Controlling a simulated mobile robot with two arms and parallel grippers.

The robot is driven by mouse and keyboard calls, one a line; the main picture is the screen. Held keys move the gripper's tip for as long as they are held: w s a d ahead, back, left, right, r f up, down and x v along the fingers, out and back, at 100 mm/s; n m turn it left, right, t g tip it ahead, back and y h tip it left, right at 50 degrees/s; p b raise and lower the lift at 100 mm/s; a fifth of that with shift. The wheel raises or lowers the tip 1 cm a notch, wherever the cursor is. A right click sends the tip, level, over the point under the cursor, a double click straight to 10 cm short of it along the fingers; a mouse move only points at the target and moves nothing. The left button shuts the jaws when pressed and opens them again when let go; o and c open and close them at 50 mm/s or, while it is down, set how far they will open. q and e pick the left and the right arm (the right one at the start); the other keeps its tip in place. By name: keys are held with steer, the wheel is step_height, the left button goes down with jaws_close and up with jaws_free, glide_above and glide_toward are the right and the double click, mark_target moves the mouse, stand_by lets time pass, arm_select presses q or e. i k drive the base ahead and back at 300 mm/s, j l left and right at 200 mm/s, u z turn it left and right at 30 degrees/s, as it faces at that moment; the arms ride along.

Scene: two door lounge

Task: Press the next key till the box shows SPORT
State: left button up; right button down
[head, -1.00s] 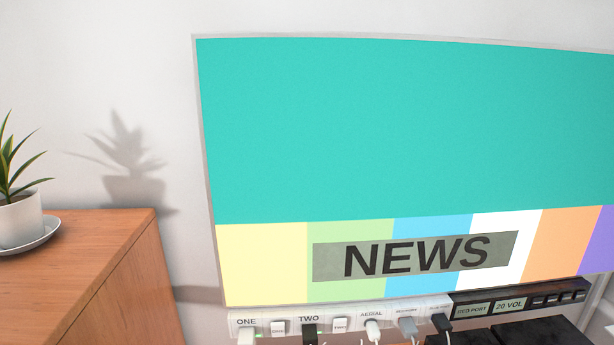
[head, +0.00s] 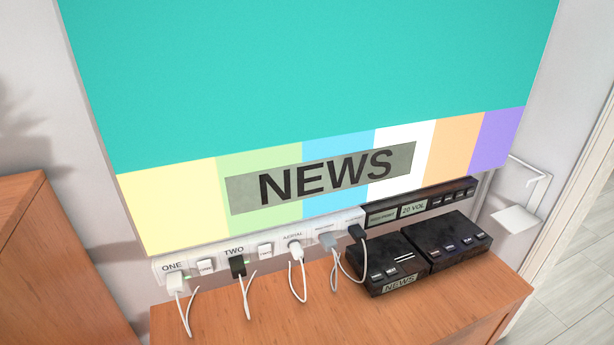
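Two black boxes sit side by side on a wooden cabinet below a wall screen. The left box (head: 402,262) has a small display (head: 399,284) reading NEWS and a few small keys on its front. The right box (head: 447,238) has several keys along its front; their labels are too small to read. The large screen (head: 316,70) shows teal over coloured bars with a NEWS label (head: 320,180). Neither of my grippers is in view.
The wooden cabinet (head: 330,322) has free top in front of the boxes. A white socket strip (head: 207,266) with several plugs and hanging cables runs below the screen. A black panel (head: 420,207) reads 20 VOL. A white bracket (head: 517,218) is at right, a wooden cabinet (head: 50,270) at left.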

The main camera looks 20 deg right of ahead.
mark_target(393, 271)
steer(key=k+l+z, duration=0.2)
steer(key=z, duration=0.2)
steer(key=k+l+z, duration=0.15)
steer(key=l+z, duration=0.3)
